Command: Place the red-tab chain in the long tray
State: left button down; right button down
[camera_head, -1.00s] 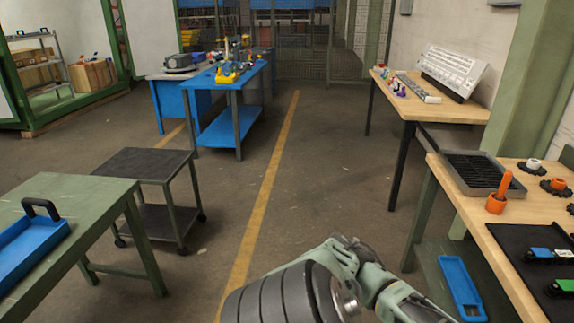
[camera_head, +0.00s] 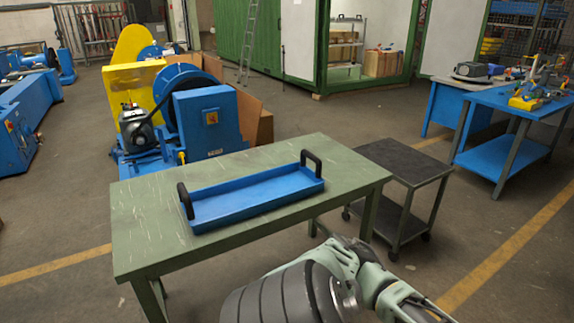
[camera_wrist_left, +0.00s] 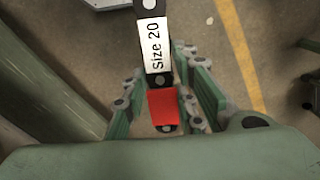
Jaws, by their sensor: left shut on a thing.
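The long blue tray (camera_head: 256,198) has a black handle at each end and lies on the green table. It looks empty. In the left wrist view my left gripper (camera_wrist_left: 163,106) is shut on the red-tab chain, with the red tab (camera_wrist_left: 163,106) between its green fingers. A white label reading "Size 20" (camera_wrist_left: 155,46) and dark links (camera_wrist_left: 151,6) extend up from the tab. The chain is off the table, above the floor. The rest of the chain is out of frame. One of my arms shows at the bottom of the head view, its gripper outside the frame.
The green table (camera_head: 150,235) is clear around the tray. A dark-topped cart (camera_head: 405,158) stands to its right. A blue and yellow machine (camera_head: 205,120) stands behind the table. A blue workbench (camera_head: 500,100) is at far right. Open floor lies between cart and workbench.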

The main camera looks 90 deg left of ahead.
aim_at(255, 197)
jog(key=j+u, duration=0.1)
jog(key=u, duration=1.75)
